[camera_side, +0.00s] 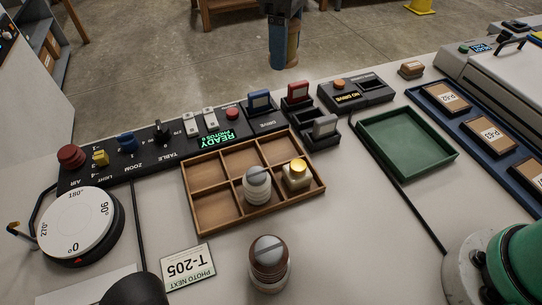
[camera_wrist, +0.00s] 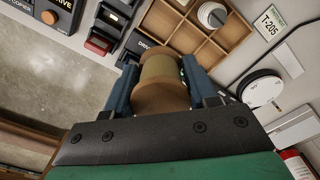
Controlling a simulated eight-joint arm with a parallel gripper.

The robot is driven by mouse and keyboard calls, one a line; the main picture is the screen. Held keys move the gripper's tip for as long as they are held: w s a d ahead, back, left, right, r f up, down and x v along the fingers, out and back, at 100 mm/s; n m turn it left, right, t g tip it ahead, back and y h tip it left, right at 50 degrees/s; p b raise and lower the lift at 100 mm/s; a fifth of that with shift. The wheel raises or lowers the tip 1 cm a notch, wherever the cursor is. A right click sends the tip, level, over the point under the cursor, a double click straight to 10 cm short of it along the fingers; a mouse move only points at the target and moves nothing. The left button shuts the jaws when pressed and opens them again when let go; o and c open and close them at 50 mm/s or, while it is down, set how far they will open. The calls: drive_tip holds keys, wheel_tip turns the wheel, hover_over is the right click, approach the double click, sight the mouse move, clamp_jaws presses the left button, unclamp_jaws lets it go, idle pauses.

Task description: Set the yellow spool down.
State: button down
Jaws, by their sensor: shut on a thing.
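In the wrist view my gripper (camera_wrist: 160,82) is shut on a spool (camera_wrist: 159,66) with dull yellow winding and brown ends, one blue finger on each side. In the side view my gripper (camera_side: 284,45) is at the top, raised and appearing beyond the back of the control panel. The spool there is mostly covered by the finger. A wooden tray (camera_side: 208,173) with several compartments stands on the table. Its front middle compartment holds a white spool with a grey top (camera_side: 257,186), and its front right one a pale piece with a yellow top (camera_side: 297,173). The left and back compartments look empty.
A brown-and-white spool (camera_side: 268,265) stands in front of the tray, beside a T-205 card (camera_side: 188,266). A control panel (camera_side: 150,150) runs behind the tray. A round dial turntable (camera_side: 80,228) stands left. A green tray (camera_side: 408,145) at the right is empty.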

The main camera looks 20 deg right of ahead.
sight(281, 152)
wheel_tip(281, 152, down, 19)
drive_tip(key=shift+r, duration=0.15)
idle(0.4)
drive_tip(key=c, duration=0.5)
unclamp_jaws()
drive_tip(key=shift+c, duration=0.2)
wheel_tip(281, 152, up, 12)
drive_tip(key=s+d+m+t, duration=0.3)
drive_tip(key=s+d+m, duration=0.1)
drive_tip(key=d, duration=0.5)
drive_tip(key=s+d+m+t, duration=0.4)
drive_tip(key=d+m, duration=0.1)
drive_tip(key=d, duration=0.4)
drive_tip(key=shift+s+r, duration=0.25)
drive_tip(key=shift+r, duration=0.2)
